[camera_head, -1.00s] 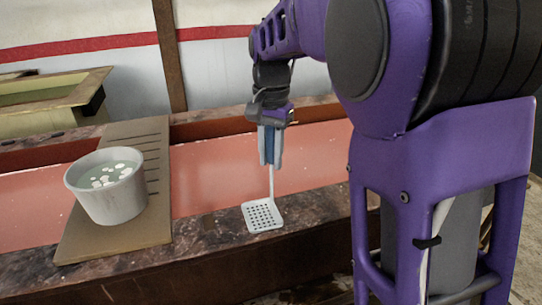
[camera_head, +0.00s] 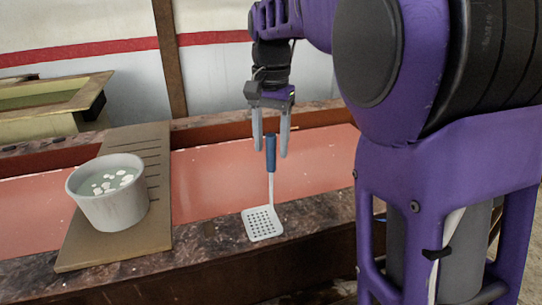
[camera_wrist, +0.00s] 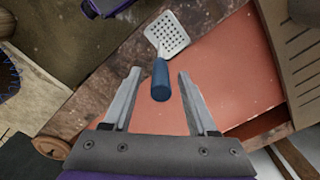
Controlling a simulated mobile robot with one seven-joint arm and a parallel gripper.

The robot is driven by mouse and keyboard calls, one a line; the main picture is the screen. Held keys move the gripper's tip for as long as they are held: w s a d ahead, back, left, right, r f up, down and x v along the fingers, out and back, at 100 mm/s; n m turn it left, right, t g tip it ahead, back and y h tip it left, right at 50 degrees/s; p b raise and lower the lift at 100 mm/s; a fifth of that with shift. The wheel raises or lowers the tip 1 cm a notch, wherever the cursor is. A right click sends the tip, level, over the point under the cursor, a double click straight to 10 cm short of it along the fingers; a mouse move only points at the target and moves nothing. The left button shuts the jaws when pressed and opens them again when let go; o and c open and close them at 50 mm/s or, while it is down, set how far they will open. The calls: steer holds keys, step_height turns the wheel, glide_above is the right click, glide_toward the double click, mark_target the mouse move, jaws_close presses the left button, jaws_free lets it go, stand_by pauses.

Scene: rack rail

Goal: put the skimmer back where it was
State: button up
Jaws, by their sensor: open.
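The skimmer has a white perforated head (camera_head: 262,224), a thin white shaft and a blue handle (camera_head: 271,154). Its head is at the stone ledge and its handle points up. I cannot tell what holds it upright. My gripper (camera_head: 270,148) is open above it, pointing down, with one finger on each side of the handle's upper part and gaps on both sides. In the wrist view the blue handle (camera_wrist: 160,82) shows between the open fingers (camera_wrist: 158,74), and the perforated head (camera_wrist: 167,35) lies beyond.
A white pot (camera_head: 112,193) with pale pieces in liquid stands on a slotted brown board (camera_head: 150,240) at the left. The board spans a reddish trough (camera_head: 210,185) bordered by a speckled stone ledge (camera_head: 325,210). A wooden box (camera_head: 50,105) stands at the back left.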

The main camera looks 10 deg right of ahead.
step_height(320, 180, up, 7)
steer(key=shift+f+p, duration=0.1)
steer(key=shift+p, duration=0.4)
